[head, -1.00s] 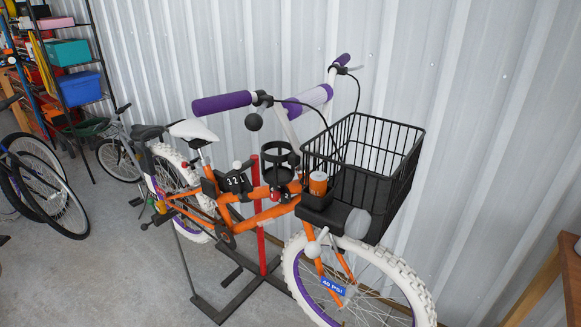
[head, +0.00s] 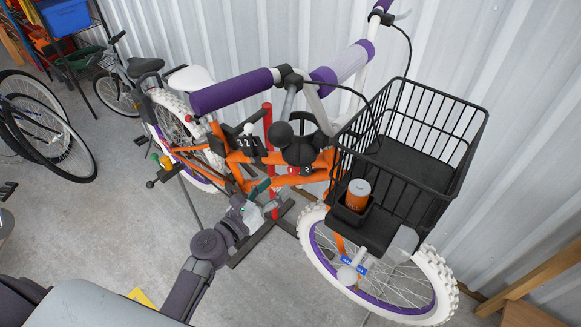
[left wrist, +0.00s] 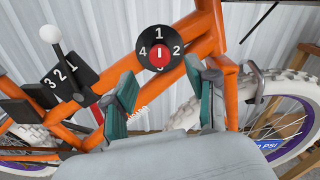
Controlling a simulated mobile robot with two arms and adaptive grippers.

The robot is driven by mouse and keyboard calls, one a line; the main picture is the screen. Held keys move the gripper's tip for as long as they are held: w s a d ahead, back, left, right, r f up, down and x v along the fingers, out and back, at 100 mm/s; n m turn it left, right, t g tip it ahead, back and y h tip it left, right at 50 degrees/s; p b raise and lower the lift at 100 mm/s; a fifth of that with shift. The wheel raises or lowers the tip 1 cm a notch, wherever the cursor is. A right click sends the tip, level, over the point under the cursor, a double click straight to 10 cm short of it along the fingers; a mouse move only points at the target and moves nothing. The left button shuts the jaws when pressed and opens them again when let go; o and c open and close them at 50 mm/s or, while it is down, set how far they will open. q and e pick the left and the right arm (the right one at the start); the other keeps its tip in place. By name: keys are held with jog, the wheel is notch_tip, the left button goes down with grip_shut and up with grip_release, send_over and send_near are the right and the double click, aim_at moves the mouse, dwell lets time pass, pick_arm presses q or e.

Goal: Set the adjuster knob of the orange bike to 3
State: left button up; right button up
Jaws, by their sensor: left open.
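The orange bike (head: 237,172) stands upright on a stand. Its adjuster knob, a black dial with a red centre, shows in the left wrist view (left wrist: 160,60). The dial reads 1 at top, 2 right, 4 left; the bottom number is partly cut by the red centre. A white mark stands vertical on the red centre; I cannot tell which end points. In the head view the knob (head: 294,170) is small and partly covered by a grey handlebar part. My left gripper (left wrist: 170,82) is open, teal fingers apart, below the knob; it also shows beside the frame (head: 262,197).
A white-knobbed lever on a black 3-2-1 block (left wrist: 62,80) sits left of the knob. A black basket (head: 425,165) with an orange can (head: 357,195) is at the front. Purple-gripped handlebars (head: 235,92) overhang the frame. Other bikes (head: 45,140) stand left; open floor lies between.

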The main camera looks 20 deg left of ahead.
aim_at(291, 172)
pick_arm(q)
jog(key=x, duration=0.5)
jog(key=shift+w, duration=0.1)
jog(key=shift+w+d+p, duration=0.1)
jog(key=shift+w+p, duration=0.2)
jog(key=shift+w, duration=0.05)
jog(key=shift+w+d, duration=0.15)
jog(key=shift+w, duration=0.3)
pick_arm(e)
jog(key=shift+w+a+r, duration=0.3)
jog(key=shift+w+a, duration=0.1)
jog(key=shift+w, duration=0.15)
jog(key=shift+w+a+r, duration=0.25)
jog(key=shift+w+a, duration=0.15)
jog(key=shift+w, duration=0.1)
jog(key=shift+s, duration=0.1)
pick_arm(q)
jog(key=shift+c, duration=1.1)
grip_shut()
pick_arm(e)
jog(key=shift+s+d, duration=0.1)
jog(key=shift+d, duration=0.35)
jog(key=shift+f, duration=0.15)
